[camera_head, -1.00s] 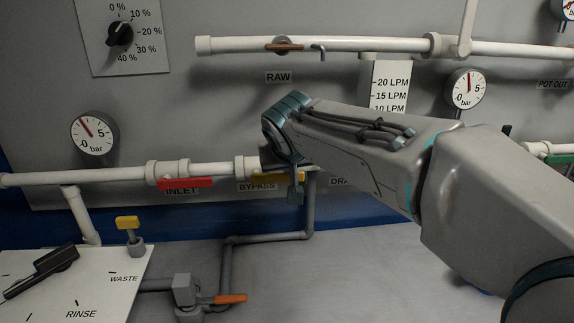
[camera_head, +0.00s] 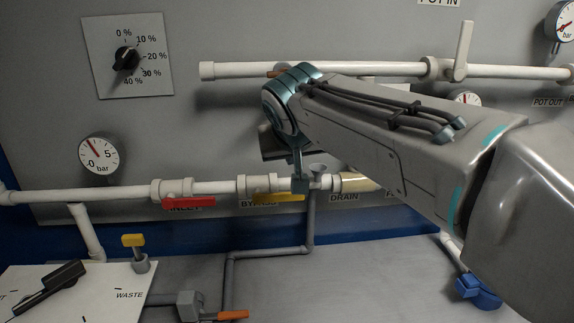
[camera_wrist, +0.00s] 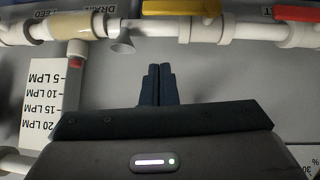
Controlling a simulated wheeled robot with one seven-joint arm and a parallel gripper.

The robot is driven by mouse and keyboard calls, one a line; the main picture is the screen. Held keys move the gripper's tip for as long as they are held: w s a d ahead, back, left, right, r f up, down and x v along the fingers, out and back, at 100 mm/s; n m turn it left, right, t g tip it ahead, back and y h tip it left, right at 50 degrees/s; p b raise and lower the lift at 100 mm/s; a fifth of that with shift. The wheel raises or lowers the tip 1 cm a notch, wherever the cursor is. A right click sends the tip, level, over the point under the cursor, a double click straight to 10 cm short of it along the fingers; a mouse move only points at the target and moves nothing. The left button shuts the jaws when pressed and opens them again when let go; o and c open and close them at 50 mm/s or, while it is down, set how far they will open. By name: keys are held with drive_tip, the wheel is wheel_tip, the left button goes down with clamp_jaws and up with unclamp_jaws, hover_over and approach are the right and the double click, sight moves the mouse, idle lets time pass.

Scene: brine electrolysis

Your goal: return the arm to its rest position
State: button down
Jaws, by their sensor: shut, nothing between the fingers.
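My gripper shows in the wrist view (camera_wrist: 158,84) with its two dark fingers together and nothing between them. In the head view my arm reaches in from the right, and the gripper end (camera_head: 298,184) hangs in front of the wall panel, just above the yellow bypass valve handle (camera_head: 278,197). It looks apart from the pipe, but the exact gap cannot be told. In the wrist view the pipe with the yellow handle (camera_wrist: 181,7) lies beyond the fingertips.
The white pipe carries a red inlet handle (camera_head: 189,203). An upper pipe (camera_head: 235,70) runs behind my arm. A pressure gauge (camera_head: 99,152) and a dial plate (camera_head: 127,57) are at left. A white board (camera_head: 95,282) with a black lever (camera_head: 50,288) lies at lower left.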

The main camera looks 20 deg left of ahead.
drive_tip(key=v, duration=0.5)
drive_tip(key=d+f+m+g+h+p, duration=0.15)
drive_tip(key=d+f, duration=0.35)
drive_tip(key=d, duration=0.6)
drive_tip(key=d+f+m+g+h+p, duration=0.15)
drive_tip(key=d+f, duration=0.25)
drive_tip(key=d, duration=0.8)
drive_tip(key=s+d+f+m+g+h+p, duration=0.1)
drive_tip(key=s+d+f+m, duration=0.3)
drive_tip(key=s+d+f, duration=0.7)
drive_tip(key=s+d+g+p, duration=0.1)
drive_tip(key=d, duration=0.2)
drive_tip(key=shift+f+p, duration=0.25)
drive_tip(key=shift+p, duration=0.05)
drive_tip(key=shift+a, duration=0.1)
